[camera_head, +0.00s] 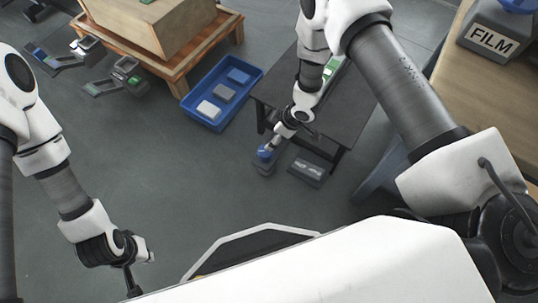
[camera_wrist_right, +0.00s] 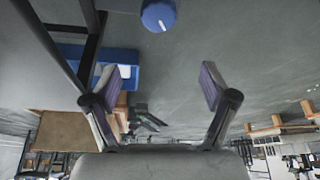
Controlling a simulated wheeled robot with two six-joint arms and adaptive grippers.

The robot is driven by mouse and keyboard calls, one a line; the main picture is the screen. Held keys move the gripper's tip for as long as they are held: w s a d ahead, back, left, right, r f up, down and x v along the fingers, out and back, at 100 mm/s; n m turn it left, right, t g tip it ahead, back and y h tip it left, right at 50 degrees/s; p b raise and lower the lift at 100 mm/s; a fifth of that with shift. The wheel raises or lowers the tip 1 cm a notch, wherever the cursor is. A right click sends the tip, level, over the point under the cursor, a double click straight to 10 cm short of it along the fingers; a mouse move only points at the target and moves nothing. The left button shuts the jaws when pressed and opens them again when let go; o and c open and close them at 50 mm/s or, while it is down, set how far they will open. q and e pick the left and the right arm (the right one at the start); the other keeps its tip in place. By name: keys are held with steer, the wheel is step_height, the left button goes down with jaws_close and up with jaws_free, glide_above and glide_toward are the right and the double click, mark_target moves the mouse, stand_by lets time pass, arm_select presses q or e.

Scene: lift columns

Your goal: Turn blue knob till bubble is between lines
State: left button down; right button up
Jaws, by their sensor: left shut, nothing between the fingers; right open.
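A blue knob (camera_head: 265,152) sits on a small grey base on the floor beside the dark table. In the right wrist view the knob (camera_wrist_right: 158,15) is at the top edge, with a white mark on it. My right gripper (camera_head: 284,136) is close to the knob. In its wrist view its fingers (camera_wrist_right: 159,80) are spread and empty, with the knob outside the space between them. A green strip (camera_head: 334,65) shows on the dark table, partly behind my right arm; bubble and lines cannot be made out. My left gripper (camera_head: 130,281) is shut and empty at lower left.
The dark table (camera_head: 352,110) stands beside the knob, with a grey labelled block (camera_head: 306,171) on the floor near it. A blue tray (camera_head: 188,103) holds several blocks. A wooden pallet (camera_head: 175,72) carries a box. Open floor lies at left.

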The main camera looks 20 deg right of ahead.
steer(key=b, duration=0.4)
glide_above(266, 151)
steer(key=s+d, duration=0.2)
steer(key=f, duration=0.6)
steer(key=shift+w+d+f, duration=0.1)
steer(key=shift+w+f, duration=0.15)
steer(key=shift+f, duration=0.15)
steer(key=b+x, duration=0.3)
steer(key=x, duration=0.4)
steer(key=shift+f, duration=0.1)
arm_select(q)
step_height(266, 151, down, 10)
steer(key=shift+f, duration=0.15)
